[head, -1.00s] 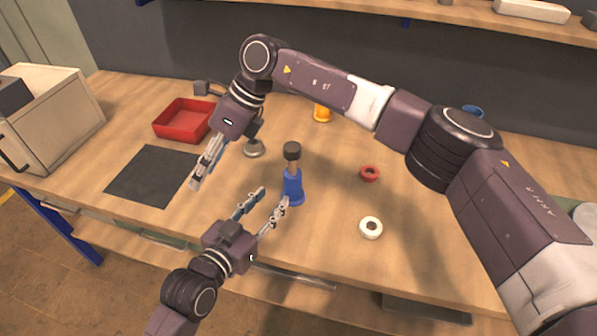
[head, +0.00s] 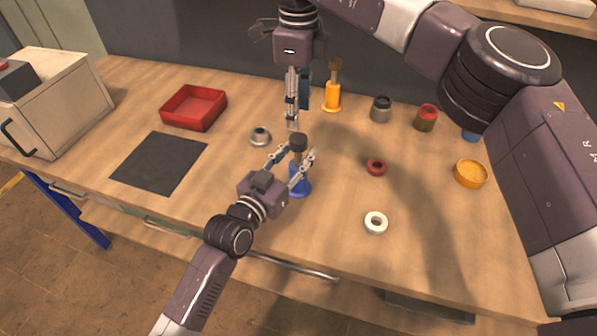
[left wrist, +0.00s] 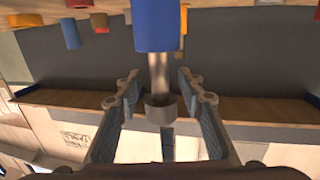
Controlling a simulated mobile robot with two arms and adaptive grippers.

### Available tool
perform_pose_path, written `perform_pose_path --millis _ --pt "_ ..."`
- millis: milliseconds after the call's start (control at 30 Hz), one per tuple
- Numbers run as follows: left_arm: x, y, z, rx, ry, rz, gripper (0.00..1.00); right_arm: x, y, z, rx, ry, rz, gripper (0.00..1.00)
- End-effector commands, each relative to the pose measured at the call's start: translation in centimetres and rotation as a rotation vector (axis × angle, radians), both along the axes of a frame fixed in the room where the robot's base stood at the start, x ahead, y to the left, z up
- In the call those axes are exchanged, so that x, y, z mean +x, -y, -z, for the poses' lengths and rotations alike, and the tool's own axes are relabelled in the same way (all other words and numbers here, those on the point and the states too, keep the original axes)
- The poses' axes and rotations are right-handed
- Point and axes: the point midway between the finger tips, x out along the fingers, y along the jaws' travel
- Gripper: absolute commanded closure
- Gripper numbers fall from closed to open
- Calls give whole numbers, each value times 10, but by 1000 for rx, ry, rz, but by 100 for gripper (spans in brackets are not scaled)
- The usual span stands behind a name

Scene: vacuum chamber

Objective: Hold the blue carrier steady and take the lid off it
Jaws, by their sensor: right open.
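The blue carrier (head: 301,187) stands upright on the bench. A metal stem rises from it to a dark cap (head: 298,142), which looks like the lid. My left gripper (head: 296,154) is open, with its fingers either side of the upper part. The left wrist view shows the blue body (left wrist: 155,25) at the top, with the stem and dark cap (left wrist: 159,109) between the spread fingers and gaps on both sides. My right gripper (head: 298,117) is open, pointing down just above or behind the cap. I cannot tell its exact distance from it.
A yellow carrier (head: 332,97) stands behind. A red ring (head: 376,167) and a white ring (head: 376,223) lie to the right, with an orange dish (head: 470,174) farther off. A metal part (head: 260,137), a red tray (head: 194,107) and a dark mat (head: 159,163) are to the left.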

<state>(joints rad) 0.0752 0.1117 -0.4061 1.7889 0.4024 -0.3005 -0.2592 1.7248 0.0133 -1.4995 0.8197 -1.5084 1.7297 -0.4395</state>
Motion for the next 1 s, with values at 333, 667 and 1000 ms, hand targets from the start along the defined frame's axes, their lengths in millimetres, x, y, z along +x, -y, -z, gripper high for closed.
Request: perform_pose_path --millis 333,667,1000 --pt "4 3 0 0 -1 0 64 0 0 0 1 -1 -1 56" --pt "4 3 0 0 -1 0 100 0 0 0 1 -1 -1 56" --pt "4 2 1 0 -1 0 100 0 0 0 1 -1 2 56"
